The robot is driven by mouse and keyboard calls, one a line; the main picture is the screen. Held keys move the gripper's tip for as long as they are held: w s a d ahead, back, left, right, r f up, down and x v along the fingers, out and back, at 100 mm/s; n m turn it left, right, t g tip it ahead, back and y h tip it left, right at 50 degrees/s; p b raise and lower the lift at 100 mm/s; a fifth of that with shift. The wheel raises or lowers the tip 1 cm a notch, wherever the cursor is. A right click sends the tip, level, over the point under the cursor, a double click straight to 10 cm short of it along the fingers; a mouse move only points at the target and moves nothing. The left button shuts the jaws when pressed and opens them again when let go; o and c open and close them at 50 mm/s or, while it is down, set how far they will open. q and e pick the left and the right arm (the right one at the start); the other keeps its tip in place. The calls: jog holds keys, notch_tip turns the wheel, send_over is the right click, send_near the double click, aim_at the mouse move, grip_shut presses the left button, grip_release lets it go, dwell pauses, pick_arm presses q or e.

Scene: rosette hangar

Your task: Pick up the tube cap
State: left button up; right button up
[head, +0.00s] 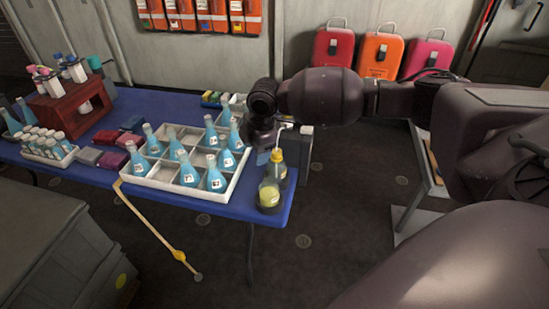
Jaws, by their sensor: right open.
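My right arm comes in from the right, and its dark gripper (262,138) points down over the right end of the blue table (222,222), beside the white divided crate (150,182). The fingertips are small and dark, so any gap between them is hard to see. I see nothing held in it. I cannot single out the tube cap; it may be too small to see or hidden behind the gripper. At the table's left, tubes with coloured tops (44,72) stand in a red-brown rack (68,108). My left gripper is out of view.
Several flasks of blue liquid (190,175) stand in the crate. A white tray of capped vials (66,160) is at the left.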

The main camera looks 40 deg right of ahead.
jog(key=d+r+g+h, duration=0.1)
jog(key=d+r+g, duration=0.1)
jog(key=d+r, duration=0.45)
jog(key=b, duration=0.1)
send_over(277, 151)
jog(key=shift+n, duration=0.3)
jog(key=f, duration=0.5)
jog(key=shift+w+a, duration=0.25)
jog(key=shift+w, duration=0.05)
jog(key=shift+d+f, duration=0.1)
jog(key=shift+f, duration=0.45)
jog(key=f, duration=0.2)
jog(key=f+b, duration=0.1)
jog(key=f, duration=0.1)
jog(key=shift+s+d+f, duration=0.15)
jog(key=shift+s, duration=0.05)
jog(key=c, duration=1)
